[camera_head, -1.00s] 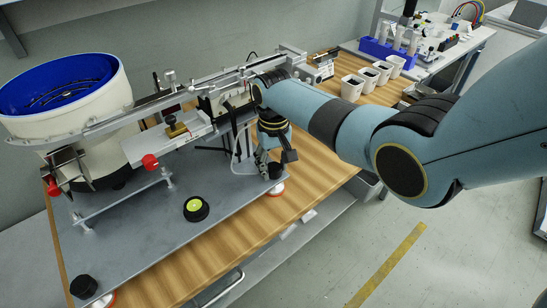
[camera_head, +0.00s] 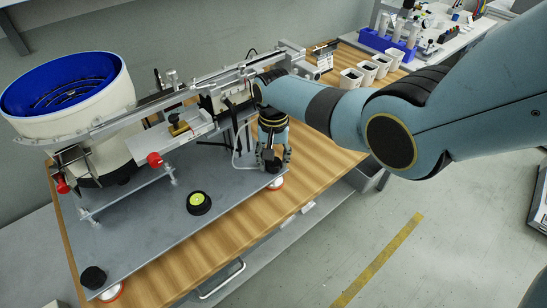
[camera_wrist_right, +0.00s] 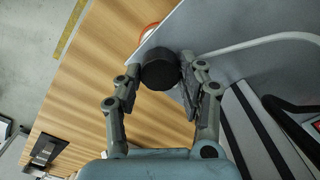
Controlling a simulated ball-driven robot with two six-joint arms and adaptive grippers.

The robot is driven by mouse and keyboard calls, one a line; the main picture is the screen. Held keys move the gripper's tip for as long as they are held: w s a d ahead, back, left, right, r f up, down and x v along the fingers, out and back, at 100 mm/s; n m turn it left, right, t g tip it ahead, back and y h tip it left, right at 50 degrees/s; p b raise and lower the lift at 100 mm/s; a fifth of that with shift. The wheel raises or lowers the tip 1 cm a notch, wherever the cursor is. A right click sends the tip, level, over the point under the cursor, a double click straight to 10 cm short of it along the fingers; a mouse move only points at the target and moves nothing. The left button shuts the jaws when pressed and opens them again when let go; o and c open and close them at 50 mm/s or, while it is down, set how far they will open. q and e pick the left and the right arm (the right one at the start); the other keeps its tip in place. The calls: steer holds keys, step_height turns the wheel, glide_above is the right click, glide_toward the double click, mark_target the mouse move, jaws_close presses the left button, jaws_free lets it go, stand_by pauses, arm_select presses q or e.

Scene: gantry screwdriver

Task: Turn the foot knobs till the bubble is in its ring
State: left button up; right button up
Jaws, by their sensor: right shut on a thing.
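The metal base plate (camera_head: 150,232) lies on the wooden bench. A round level (camera_head: 199,203) with a black rim and a yellow-green face sits on it; its bubble and ring are too small to make out. A black foot knob (camera_head: 93,277) stands at the plate's near left corner. Another black foot knob (camera_wrist_right: 160,71) is at the right corner, seen in the right wrist view between the fingers of my right gripper (camera_wrist_right: 158,80). My right gripper, also in the head view (camera_head: 274,161), points down and is shut on that knob. My left gripper is not in view.
A blue-lined bowl feeder (camera_head: 70,90) and a rail (camera_head: 190,92) stand over the plate, with red knobs (camera_head: 154,159) beneath. Several white cups (camera_head: 367,73) stand at the back right. The bench strip (camera_head: 225,245) before the plate is clear.

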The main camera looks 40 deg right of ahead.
steer(key=o, duration=1.2)
step_height(320, 180, up, 12)
stand_by(0.4)
